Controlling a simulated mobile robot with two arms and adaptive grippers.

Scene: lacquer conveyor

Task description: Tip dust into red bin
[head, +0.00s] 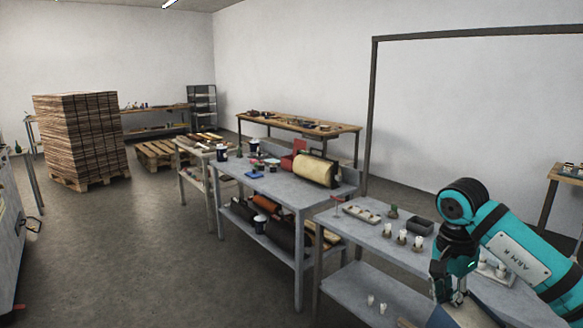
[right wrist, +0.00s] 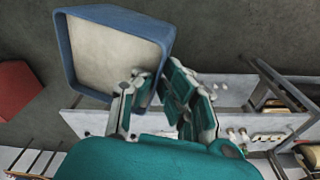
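A blue bin (right wrist: 66,62) with a pale, flat surface of dust inside fills the upper left of the right wrist view. Part of it shows as a blue panel (head: 470,314) at the bottom of the head view. My right gripper (right wrist: 152,104) has its fingers on either side of the bin's near wall and grips it; it also shows in the head view (head: 452,298). The red bin (right wrist: 16,90) is on the floor at the left edge of the wrist view, apart from the blue bin. Its inside is not visible. My left gripper is out of view.
A grey table (head: 352,232) with small white cups (head: 402,237) and a dark tray (head: 420,226) stands beside my right arm. Another grey table (head: 285,192) holds a yellow roll (head: 316,170). The floor at left is open, with stacked boards (head: 82,137) behind.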

